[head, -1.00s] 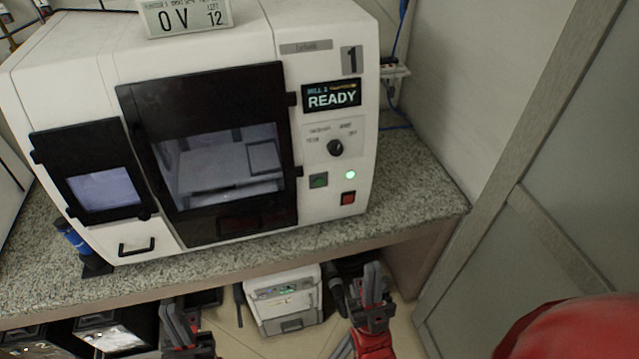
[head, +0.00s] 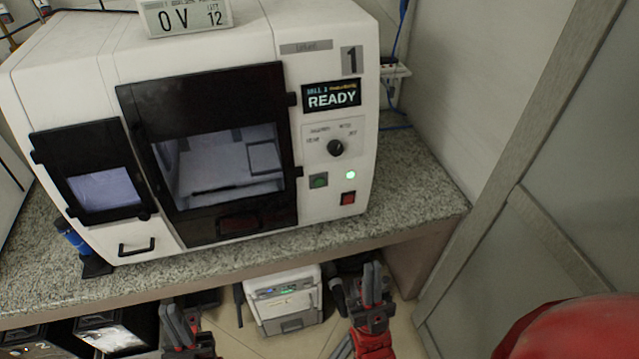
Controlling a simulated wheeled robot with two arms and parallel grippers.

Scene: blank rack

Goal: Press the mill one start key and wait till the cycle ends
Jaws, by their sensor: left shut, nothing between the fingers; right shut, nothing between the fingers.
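Mill one (head: 330,215) is a white machine on the counter with a "1" label. Its screen (head: 331,95) reads "READY". The green start key (head: 318,181) sits below the dial (head: 335,148), with a red key (head: 348,198) to its lower right. A small green lamp (head: 350,175) is lit. The dark-framed door (head: 215,90) appears closed. My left gripper (head: 180,318) is shut and empty, below the counter's front edge. My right gripper (head: 372,282) is shut and empty, also below the edge and well under the keys. Neither touches the mill.
The granite counter (head: 420,190) is clear to the right of the mill. A display (head: 185,15) stands on top of the mill. A white unit (head: 285,300) and dark bins (head: 110,335) are under the counter. A door frame (head: 510,170) bounds the right side.

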